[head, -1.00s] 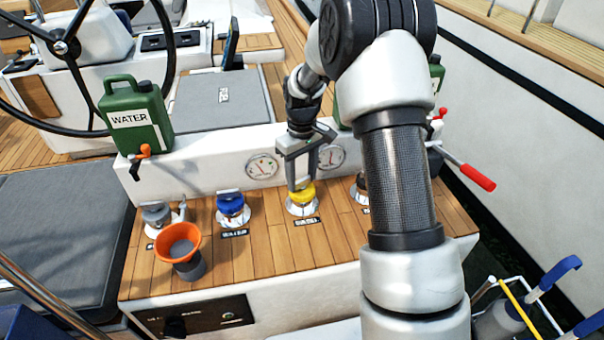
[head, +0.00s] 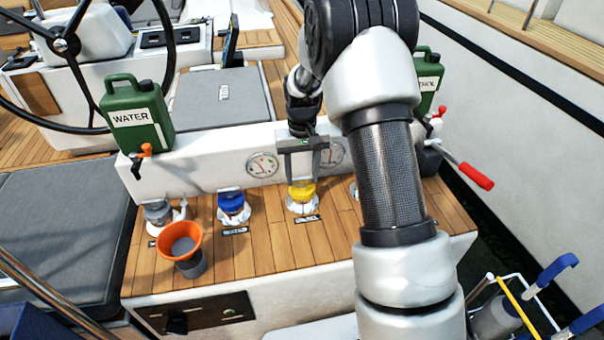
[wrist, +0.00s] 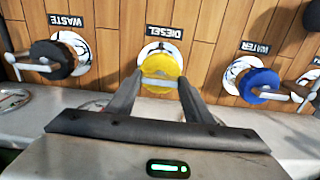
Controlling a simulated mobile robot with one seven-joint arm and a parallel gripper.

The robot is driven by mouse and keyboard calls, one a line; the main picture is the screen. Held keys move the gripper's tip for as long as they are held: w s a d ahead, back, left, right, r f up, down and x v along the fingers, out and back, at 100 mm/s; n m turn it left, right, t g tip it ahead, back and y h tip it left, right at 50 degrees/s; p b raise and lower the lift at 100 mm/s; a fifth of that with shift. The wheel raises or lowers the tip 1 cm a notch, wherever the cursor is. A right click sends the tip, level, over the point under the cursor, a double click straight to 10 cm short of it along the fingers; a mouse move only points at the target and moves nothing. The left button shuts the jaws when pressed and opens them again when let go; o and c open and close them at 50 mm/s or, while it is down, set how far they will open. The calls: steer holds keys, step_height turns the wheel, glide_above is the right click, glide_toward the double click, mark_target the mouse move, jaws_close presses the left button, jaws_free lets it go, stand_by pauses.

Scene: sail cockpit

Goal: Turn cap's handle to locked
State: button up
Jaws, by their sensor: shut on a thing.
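The yellow cap (head: 302,192) sits in a bright deck plate; the wrist view shows it (wrist: 160,65) next to a DIESEL label. A pale bar handle (wrist: 160,83) lies across the cap, running left to right in the wrist view. My gripper (head: 301,182) points down onto the cap. Its two fingers are shut on the handle's ends, as the wrist view of the gripper (wrist: 160,80) shows. Locked or unlocked marks are not legible.
The blue WATER cap (head: 231,205) stands left of the yellow one. The dark WASTE cap (wrist: 52,60) is mostly behind my arm in the head view. An orange funnel (head: 181,240) stands at front left. A white wall with gauges (head: 262,165) rises close behind.

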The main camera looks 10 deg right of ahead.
steer(key=o, duration=1.1)
steer(key=shift+c, duration=0.2)
step_height(320, 180, up, 18)
steer(key=p, duration=0.2)
steer(key=shift+f, duration=0.25)
